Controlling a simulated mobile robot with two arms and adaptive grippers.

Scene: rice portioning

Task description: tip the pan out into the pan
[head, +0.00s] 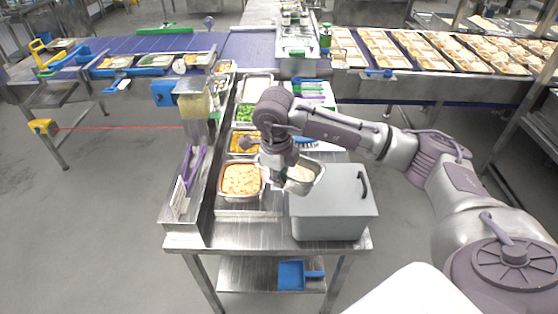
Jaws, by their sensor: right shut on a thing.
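My right gripper (280,172) is shut on a small metal pan (315,178) with pale, rice-like food in it. The gripper grips the pan at its left side. The held pan appears to be above the left edge of the grey box, slightly tilted. Other metal pans stand in a column to its left: one with orange-pink food (241,181) nearest, then a yellow one (238,143), a green one (245,113) and one with white food (256,86). My arm partly hides the area behind the held pan. My left gripper is not in view.
A grey lidded box (335,215) with a dark handle stands at the table's front right. A metal trough (184,212) with purple-handled tools is at the left. A dispenser-like unit (194,105) stands behind it. A conveyor (130,45) crosses the back.

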